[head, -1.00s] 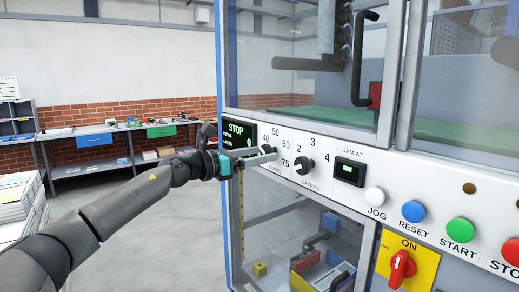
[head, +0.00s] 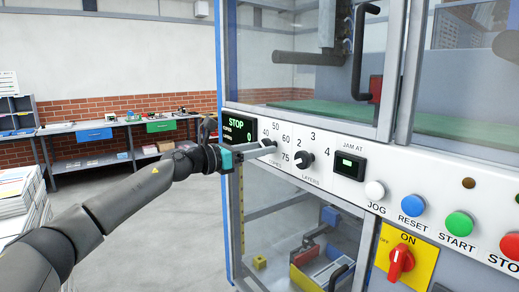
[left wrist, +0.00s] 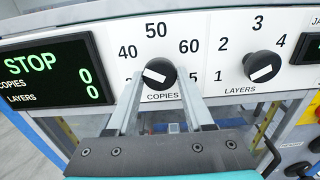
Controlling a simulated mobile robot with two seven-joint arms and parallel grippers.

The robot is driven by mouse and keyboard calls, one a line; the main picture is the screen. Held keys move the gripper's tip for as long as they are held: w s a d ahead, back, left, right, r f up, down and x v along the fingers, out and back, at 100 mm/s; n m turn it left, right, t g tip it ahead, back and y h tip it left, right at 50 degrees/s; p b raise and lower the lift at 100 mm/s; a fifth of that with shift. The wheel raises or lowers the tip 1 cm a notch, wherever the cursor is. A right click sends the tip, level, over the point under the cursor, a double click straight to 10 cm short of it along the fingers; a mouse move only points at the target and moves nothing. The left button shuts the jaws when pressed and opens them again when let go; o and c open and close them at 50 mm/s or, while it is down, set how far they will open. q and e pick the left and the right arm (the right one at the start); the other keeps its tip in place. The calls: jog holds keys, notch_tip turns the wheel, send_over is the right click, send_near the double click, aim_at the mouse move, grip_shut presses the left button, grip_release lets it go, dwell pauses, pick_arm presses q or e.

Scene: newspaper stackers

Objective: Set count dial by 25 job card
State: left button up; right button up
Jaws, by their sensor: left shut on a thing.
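The black COPIES dial (left wrist: 160,73) on the white control panel has a slanted white pointer bar, running from upper left to lower right. Its numbers 40, 50, 60 and 75 show; 25 is partly hidden by a finger. My left gripper (left wrist: 163,84) is shut on this dial, one finger on each side; it also shows in the head view (head: 270,148). The display (left wrist: 58,72) reads STOP, with COPIES 0 and LAYERS 0. I cannot make out a job card. My right gripper is not in view.
The LAYERS dial (head: 303,159) sits close to the right of the gripper. Further right are a JAM AT window (head: 349,165), several push buttons and a red rotary switch (head: 401,264). A workbench (head: 110,157) stands at the back left, with open floor before it.

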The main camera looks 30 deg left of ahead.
pick_arm(q)
grip_shut()
jog(key=n+p, duration=0.4)
jog(key=n, duration=0.1)
jog(key=shift+r+n, duration=0.15)
jog(key=shift+n, duration=0.15)
jog(key=n+p, duration=0.3)
jog(key=n, duration=0.1)
jog(key=shift+p, duration=0.3)
jog(key=shift+n+p, duration=0.8)
jog(key=shift+n, duration=0.3)
jog(key=o, duration=1.2)
grip_release()
jog(key=shift+c, duration=0.2)
